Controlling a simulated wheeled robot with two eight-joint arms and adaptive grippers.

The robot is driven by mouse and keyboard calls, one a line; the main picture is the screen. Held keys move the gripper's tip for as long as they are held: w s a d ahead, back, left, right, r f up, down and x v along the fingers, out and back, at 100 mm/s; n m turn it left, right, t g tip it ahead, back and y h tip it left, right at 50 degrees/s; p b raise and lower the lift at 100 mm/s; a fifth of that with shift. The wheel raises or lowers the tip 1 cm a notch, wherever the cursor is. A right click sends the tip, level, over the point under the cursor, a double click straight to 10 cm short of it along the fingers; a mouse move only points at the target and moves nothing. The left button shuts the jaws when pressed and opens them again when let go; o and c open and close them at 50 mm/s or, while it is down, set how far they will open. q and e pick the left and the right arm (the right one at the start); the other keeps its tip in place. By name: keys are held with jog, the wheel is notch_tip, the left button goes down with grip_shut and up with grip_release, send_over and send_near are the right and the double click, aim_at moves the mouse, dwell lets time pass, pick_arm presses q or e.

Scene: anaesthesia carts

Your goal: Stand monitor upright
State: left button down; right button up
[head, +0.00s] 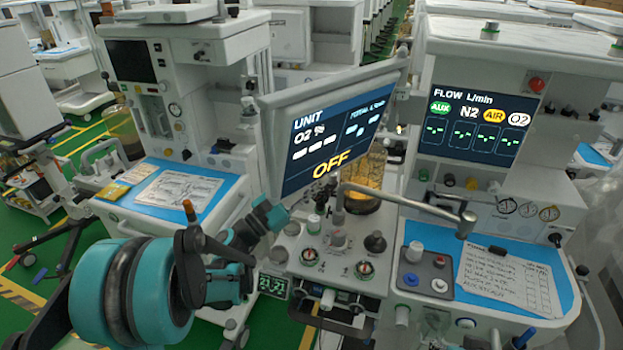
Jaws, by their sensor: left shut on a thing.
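The monitor (335,130) is a flat screen in a pale frame in the middle of the head view. It shows "UNIT O2" and "OFF" and is tilted, its top edge rising to the right. My left gripper (268,214), with teal and dark fingers, is shut at the monitor's lower left corner. The fingers partly cover that corner, so the exact grip is hard to see. My right gripper is not in view.
The anaesthesia cart behind has a flow display (472,120), knobs and gauges. A metal bar (400,198) extends right below the monitor. A paper sheet (505,280) lies on the blue worktop at right. Another cart (185,70) stands at left. Green floor shows between carts.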

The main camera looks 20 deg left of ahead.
pick_arm(q)
jog(key=s+d+n+y, duration=0.1)
jog(key=s+d+n, duration=0.1)
jog(key=d, duration=0.4)
jog(key=shift+s+f+t, duration=0.4)
jog(key=shift+s+f, duration=0.05)
jog(key=shift+s, duration=0.35)
jog(key=c, duration=1.1)
grip_release()
jog(key=shift+a, duration=0.1)
jog(key=v, duration=0.7)
jog(key=shift+s+f, duration=0.1)
jog(key=shift+s, duration=0.1)
